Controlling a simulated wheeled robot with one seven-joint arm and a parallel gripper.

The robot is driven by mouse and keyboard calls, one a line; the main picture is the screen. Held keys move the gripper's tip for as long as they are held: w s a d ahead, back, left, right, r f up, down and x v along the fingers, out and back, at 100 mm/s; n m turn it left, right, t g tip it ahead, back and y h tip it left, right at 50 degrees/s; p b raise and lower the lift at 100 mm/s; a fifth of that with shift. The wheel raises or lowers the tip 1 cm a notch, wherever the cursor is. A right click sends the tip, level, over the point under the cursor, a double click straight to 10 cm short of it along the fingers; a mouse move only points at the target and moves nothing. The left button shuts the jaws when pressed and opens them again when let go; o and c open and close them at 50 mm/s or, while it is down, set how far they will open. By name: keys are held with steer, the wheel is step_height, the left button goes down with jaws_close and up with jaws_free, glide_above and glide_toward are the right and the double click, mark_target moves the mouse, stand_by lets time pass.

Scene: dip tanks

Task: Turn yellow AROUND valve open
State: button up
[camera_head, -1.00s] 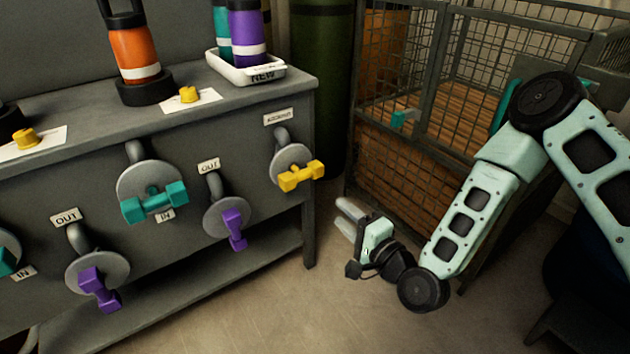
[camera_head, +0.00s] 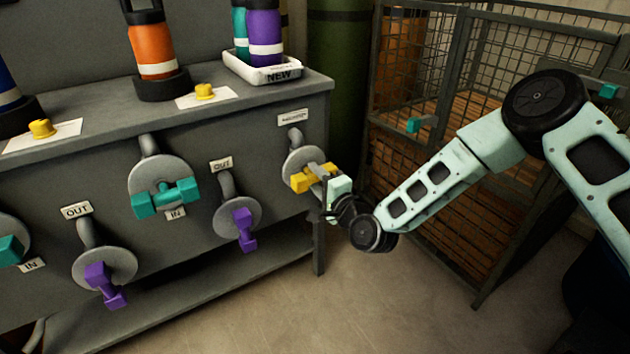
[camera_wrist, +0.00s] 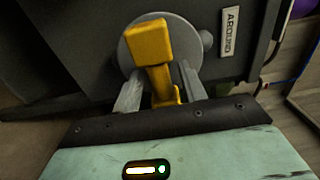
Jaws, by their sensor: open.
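The yellow AROUND valve handle (camera_head: 309,177) sits on a round grey plate at the right end of the grey tank bench, below a label (camera_head: 293,117). In the wrist view the yellow handle (camera_wrist: 157,62) rises between the two grey fingers of my gripper (camera_wrist: 160,92), and the label (camera_wrist: 230,31) reads AROUND. My gripper (camera_head: 325,182) is open, with one finger on each side of the handle's lower part. I cannot tell whether either finger touches it. The gripper hides part of the handle in the head view.
Teal IN valves (camera_head: 164,198) and purple OUT valves (camera_head: 243,229) are to the left on the same bench front. Bottles and a white NEW tray (camera_head: 262,70) stand on top. A wire cage (camera_head: 440,180) is close on the right. The floor in front is clear.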

steer(key=shift+w+a, duration=0.3)
steer(key=shift+w, duration=0.1)
jaws_close()
